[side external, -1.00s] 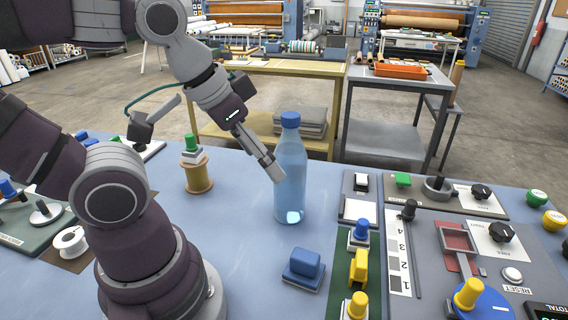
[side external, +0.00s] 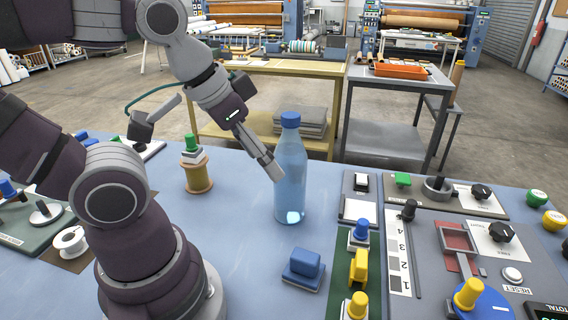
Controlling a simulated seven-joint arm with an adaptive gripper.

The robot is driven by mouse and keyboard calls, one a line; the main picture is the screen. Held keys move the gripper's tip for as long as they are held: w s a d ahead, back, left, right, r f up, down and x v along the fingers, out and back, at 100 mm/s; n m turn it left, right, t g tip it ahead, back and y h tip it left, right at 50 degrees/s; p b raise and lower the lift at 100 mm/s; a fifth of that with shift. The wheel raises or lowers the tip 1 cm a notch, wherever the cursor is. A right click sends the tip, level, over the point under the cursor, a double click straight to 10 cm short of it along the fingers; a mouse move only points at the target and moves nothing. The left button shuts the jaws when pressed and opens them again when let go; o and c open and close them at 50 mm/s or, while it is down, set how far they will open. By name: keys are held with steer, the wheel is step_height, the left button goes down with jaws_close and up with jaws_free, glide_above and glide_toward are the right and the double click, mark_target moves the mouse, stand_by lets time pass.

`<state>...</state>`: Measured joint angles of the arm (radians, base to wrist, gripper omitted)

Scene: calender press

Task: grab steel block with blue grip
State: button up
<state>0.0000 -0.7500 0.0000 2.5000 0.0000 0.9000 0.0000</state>
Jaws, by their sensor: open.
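The steel block with a blue grip (side external: 303,268) sits on the blue table, in front of the bottle and left of the green strip. It has a dark grey base with a rounded blue handle on top. My gripper (side external: 276,174) is in the air, up and to the left of the block, at the left side of the bottle in the picture. It is open and holds nothing that I can see. The fingers are seen edge-on, so the gap between them is hard to make out.
A clear blue bottle (side external: 291,180) stands upright beside my gripper. A green strip (side external: 341,270) with blue and yellow knobs lies right of the block. A wooden spool (side external: 198,178) with a green-topped piece stands left. Control panels (side external: 468,199) fill the right side.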

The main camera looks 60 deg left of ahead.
steer(key=n+g+h, duration=0.4)
steer(key=n+g, duration=0.1)
steer(key=n, duration=1.4)
glide_above(360, 219)
steer(key=a, duration=0.4)
step_height(360, 219, down, 9)
steer(key=shift+n+h, duration=0.3)
steer(key=shift+n, duration=0.1)
steer(key=x, duration=1)
steer(key=shift+s+d+f, duration=0.1)
steer(key=shift+s+d, duration=0.05)
steer(key=shift+d, duration=0.2)
jaws_close()
